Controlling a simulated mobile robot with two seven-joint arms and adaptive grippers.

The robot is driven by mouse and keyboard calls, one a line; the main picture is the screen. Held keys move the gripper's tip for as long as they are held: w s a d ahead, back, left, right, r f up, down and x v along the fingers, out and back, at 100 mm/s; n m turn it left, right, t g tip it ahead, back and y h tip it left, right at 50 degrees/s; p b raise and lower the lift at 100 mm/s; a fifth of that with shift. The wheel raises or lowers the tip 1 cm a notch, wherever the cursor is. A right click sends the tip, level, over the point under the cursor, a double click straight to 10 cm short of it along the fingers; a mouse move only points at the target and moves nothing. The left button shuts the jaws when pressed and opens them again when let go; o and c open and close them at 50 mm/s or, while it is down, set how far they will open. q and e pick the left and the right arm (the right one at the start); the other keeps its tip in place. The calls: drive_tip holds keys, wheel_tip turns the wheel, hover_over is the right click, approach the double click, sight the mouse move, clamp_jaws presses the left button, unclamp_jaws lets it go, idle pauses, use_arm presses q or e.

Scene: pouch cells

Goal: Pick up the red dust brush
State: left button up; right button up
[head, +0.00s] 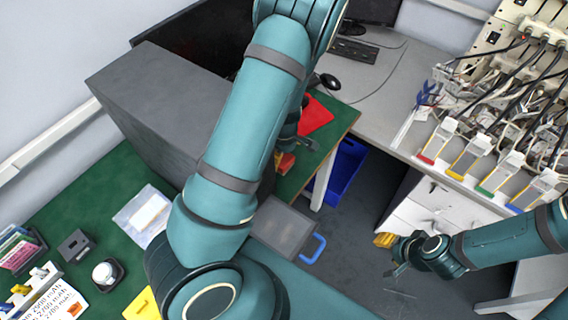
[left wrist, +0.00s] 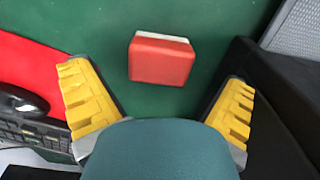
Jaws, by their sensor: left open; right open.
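The red dust brush (left wrist: 160,60) lies on the green bench top in the left wrist view, a red block with a pale strip along its far edge. My left gripper (left wrist: 158,88) is open, with its yellow-padded fingers apart to either side and the brush beyond and between them, not held. In the head view my left arm hides much of this spot; a small red-orange patch (head: 286,161) beside the gripper is probably the brush. My right gripper (head: 388,254) is open and empty over the floor at the right.
A red sheet (head: 315,115) lies near the left gripper. A large grey box (head: 165,110) stands close on the left. A blue bin (head: 347,170) is below the bench edge. A grey desk with cabled battery testers (head: 500,110) stands at the right.

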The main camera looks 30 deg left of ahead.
sight(284, 159)
use_arm(q)
wheel_tip(284, 159, down, 3)
drive_tip(key=shift+r, duration=0.3)
drive_tip(key=c, duration=1.2)
drive_tip(key=shift+c, duration=0.4)
wheel_tip(284, 159, up, 10)
drive_tip(key=p, duration=0.3)
drive_tip(key=o, duration=0.7)
drive_tip(key=c, duration=0.6)
drive_tip(key=shift+d, duration=0.1)
